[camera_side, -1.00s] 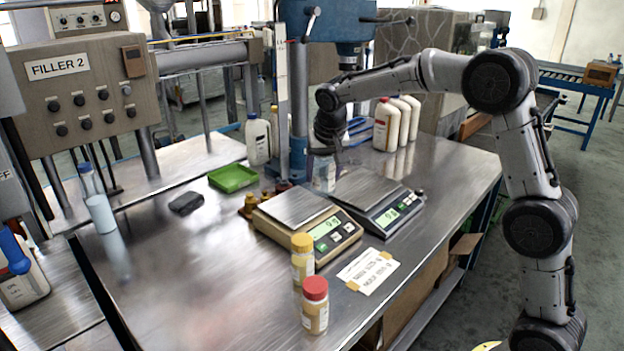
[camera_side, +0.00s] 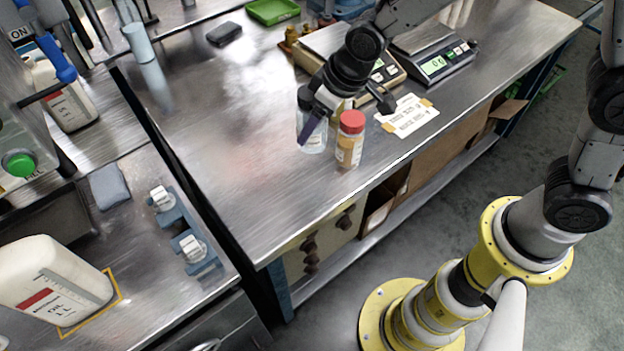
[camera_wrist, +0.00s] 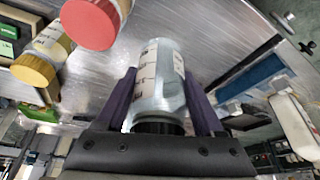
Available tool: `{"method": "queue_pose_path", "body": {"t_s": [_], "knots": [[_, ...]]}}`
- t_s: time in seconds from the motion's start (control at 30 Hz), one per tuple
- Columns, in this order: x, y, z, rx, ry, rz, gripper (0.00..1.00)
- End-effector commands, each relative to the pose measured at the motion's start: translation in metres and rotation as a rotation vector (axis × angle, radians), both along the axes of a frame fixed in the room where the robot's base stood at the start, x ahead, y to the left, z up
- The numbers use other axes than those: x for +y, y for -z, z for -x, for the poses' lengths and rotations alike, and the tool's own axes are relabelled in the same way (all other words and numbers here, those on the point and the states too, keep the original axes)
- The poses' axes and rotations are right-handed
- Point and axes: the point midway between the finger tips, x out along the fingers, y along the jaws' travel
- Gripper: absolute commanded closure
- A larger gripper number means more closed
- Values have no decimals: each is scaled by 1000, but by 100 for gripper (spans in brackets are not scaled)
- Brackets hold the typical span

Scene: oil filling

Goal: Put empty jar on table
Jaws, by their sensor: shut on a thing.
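My gripper (camera_side: 314,118) is shut on the empty jar (camera_side: 311,137), a clear jar with a pale label. In the side view the jar is at the table's front part, just left of a red-capped jar (camera_side: 350,143). Whether its base touches the table (camera_side: 225,170) cannot be told. In the wrist view the jar (camera_wrist: 158,72) lies between the two purple fingers of my gripper (camera_wrist: 162,90). The red cap (camera_wrist: 92,22) and a yellow-capped jar (camera_wrist: 45,50) show to its left there.
Two scales stand behind; the right scale (camera_side: 434,62) is empty. A paper note (camera_side: 408,115) lies right of the red-capped jar. A green tray (camera_side: 272,11) and dark block (camera_side: 224,33) lie farther back. The table left of the jar is clear. A white oil jug (camera_side: 50,278) stands at lower left.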

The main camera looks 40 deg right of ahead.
Motion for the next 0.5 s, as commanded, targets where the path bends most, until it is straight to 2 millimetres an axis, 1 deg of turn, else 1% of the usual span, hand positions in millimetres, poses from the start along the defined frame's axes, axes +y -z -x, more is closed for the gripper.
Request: {"method": "queue_pose_path", "body": {"t_s": [0.03,0.1,0.2,0.4,0.5], "knots": [[8,4,10,-4,-43,2,84],[15,8,19,-9,-85,4,84],[20,16,26,-12,-119,7,84],[21,45,28,-12,-127,10,84],[21,52,27,-14,-126,7,84]]}}
